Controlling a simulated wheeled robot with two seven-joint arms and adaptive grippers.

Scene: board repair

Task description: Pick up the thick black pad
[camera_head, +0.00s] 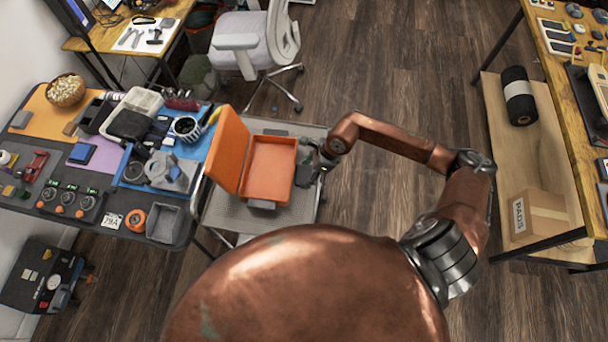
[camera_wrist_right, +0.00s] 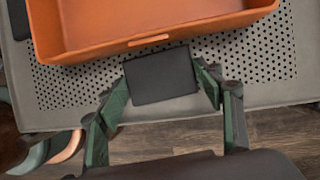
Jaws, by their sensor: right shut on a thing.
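The thick black pad (camera_wrist_right: 160,74) is a dark flat rectangular block in the right wrist view. My right gripper (camera_wrist_right: 165,84) is shut on it, with a green finger against each side edge. The pad is at the near edge of the perforated grey tray top (camera_wrist_right: 272,65), just in front of the orange case; I cannot tell whether it is lifted clear. In the head view my right gripper (camera_head: 312,166) is at the right side of the orange case (camera_head: 270,168), and the pad is hard to make out there. My left gripper is not in view.
The orange case's lid (camera_head: 230,148) stands open on its left. A cluttered workbench (camera_head: 180,232) is to the left. A wooden bench (camera_head: 562,95) is at the right, with a black roll (camera_head: 519,95) and a cardboard box (camera_head: 540,215) below. Floor between is clear.

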